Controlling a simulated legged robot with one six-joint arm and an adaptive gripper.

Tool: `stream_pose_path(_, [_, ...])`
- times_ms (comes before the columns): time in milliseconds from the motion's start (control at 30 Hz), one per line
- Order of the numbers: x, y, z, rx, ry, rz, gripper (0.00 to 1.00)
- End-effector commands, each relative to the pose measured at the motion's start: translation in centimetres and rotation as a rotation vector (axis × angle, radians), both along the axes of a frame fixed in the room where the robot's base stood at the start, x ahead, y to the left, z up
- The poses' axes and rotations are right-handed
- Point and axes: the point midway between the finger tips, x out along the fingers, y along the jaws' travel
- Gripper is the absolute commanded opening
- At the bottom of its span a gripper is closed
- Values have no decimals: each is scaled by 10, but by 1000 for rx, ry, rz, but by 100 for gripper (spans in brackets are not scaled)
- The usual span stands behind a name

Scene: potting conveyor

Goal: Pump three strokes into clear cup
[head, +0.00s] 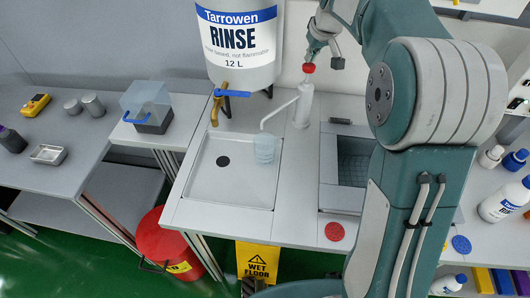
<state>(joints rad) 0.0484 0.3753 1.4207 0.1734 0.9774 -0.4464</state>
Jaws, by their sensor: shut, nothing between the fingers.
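The clear cup (265,148) stands upright in the shallow white sink tray, at its right side. A white pump bottle (303,106) stands behind it, and its long thin spout (279,113) reaches left and down to just above the cup. A red pump top (309,68) shows above the bottle. My gripper (322,58) is shut and empty, right at the red top; I cannot tell whether it touches it. The liquid level in the cup is too small to tell.
A dark basin (345,172) lies to the right. A red disc (335,231) lies on the front counter. Bottles (505,199) stand at far right.

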Motion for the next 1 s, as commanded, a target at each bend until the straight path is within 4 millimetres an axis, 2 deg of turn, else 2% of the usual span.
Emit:
stream_pose_path(833, [0,0,-28,0,4,-1,0])
stream_pose_path(1000, [0,0,-28,0,5,-1,0])
